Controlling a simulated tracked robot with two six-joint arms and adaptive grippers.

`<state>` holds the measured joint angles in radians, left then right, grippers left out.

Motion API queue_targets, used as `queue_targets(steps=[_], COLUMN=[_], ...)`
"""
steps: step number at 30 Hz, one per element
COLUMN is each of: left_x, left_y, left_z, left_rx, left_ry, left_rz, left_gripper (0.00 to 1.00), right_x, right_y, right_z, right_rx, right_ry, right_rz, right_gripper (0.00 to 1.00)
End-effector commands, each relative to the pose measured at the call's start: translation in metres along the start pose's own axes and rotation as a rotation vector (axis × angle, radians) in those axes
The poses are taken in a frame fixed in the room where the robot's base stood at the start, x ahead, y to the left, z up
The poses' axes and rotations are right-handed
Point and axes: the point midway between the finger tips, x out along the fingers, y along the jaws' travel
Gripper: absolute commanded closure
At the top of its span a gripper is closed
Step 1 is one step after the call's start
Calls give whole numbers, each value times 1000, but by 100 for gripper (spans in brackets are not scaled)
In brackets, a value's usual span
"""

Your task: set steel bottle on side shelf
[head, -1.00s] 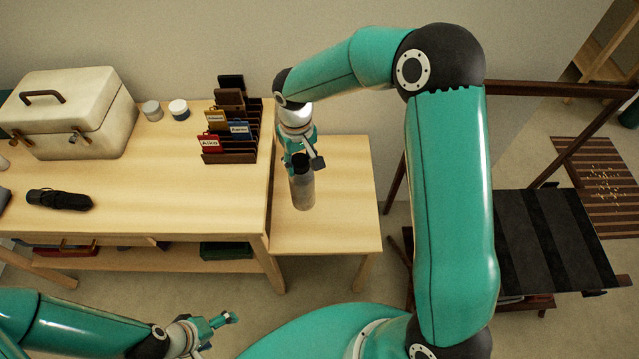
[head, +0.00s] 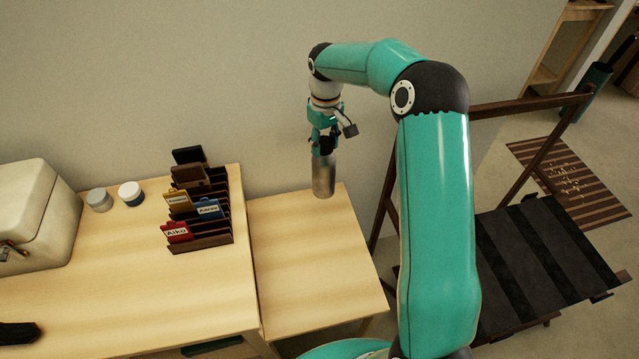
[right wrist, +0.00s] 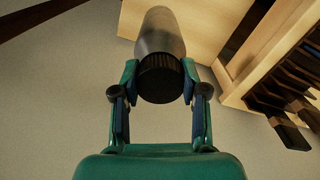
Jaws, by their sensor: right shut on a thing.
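The steel bottle (head: 323,177) is a grey cylinder with a black ribbed cap. My right gripper (head: 323,143) is shut on it near the cap, and the bottle hangs upright below the fingers. In the right wrist view the cap (right wrist: 160,78) sits between the two fingers (right wrist: 158,92), with the grey body (right wrist: 160,35) beyond. The side shelf (head: 300,265) is a light wooden top to the right of the larger table. The bottle appears over its back right edge; whether its base touches is not clear. My left gripper is out of view.
The larger table (head: 130,290) holds a card rack (head: 200,240), two small jars (head: 131,194) and a cream case (head: 40,215). A dark folding rack with a black-striped seat (head: 540,250) stands right of the shelf. The shelf top is clear.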

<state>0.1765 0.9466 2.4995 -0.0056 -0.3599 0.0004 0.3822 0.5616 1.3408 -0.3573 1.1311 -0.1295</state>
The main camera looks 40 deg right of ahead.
Motion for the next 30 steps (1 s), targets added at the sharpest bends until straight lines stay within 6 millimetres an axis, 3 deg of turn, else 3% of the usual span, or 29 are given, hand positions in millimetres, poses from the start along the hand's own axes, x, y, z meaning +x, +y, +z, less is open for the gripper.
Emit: queue_targets(steps=[3, 9, 17, 24, 30], left_x=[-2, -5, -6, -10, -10], left_y=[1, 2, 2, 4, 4], left_z=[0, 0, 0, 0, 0], left_rx=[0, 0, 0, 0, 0], left_ry=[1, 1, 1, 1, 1], left_rz=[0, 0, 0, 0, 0], left_gripper=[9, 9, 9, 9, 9], right_x=[34, 73, 91, 123, 128], right_y=[-2, -4, -4, -4, -4], right_z=[-1, -3, -3, -3, -4], right_rx=[-4, -7, -7, -8, -8], right_ry=[-5, -2, 1, -1, 2], right_rz=[-1, 0, 1, 0, 1], right_gripper=[100, 100, 100, 100, 100])
